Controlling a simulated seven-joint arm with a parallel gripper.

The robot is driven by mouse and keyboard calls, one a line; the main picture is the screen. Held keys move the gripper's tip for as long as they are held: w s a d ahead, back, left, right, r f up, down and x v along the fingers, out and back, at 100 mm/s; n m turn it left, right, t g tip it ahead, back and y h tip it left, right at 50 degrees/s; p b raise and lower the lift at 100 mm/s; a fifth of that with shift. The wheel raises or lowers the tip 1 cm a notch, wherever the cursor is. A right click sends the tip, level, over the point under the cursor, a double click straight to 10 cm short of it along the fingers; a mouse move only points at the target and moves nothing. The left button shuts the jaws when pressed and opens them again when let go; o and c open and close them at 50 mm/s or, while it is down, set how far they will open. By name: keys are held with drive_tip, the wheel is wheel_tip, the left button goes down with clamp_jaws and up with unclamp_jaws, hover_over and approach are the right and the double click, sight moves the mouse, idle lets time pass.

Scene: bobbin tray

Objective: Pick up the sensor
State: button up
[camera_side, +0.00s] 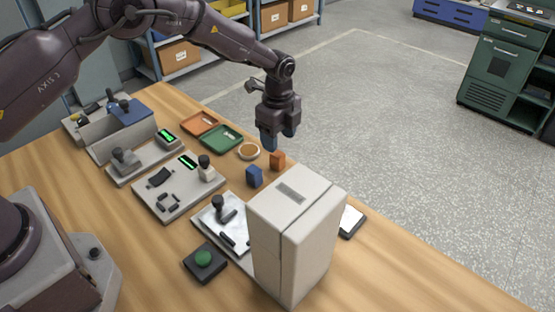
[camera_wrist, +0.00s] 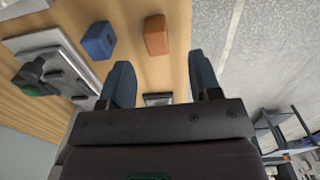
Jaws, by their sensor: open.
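I cannot tell for sure which thing is the sensor; two small blocks stand near my gripper. The orange block (camera_side: 277,160) stands on the wooden table, just below my gripper (camera_side: 279,144). The blue block (camera_side: 254,177) stands to its left and nearer the camera. In the wrist view, the orange block (camera_wrist: 156,34) is beyond the gap between the fingertips (camera_wrist: 160,63), and the blue block (camera_wrist: 99,41) is left of it. My gripper points down, open, with nothing between its fingers, above the table's far edge.
A tall white box (camera_side: 285,240) stands on the near side of the table. Grey fixtures (camera_side: 178,190) fill the left side.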

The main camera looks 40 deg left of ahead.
sight(278, 158)
wheel_tip(278, 158, down, 7)
drive_tip(key=shift+s+r, duration=0.15)
drive_tip(key=shift+r, duration=0.05)
idle(0.3)
drive_tip(key=c, duration=1)
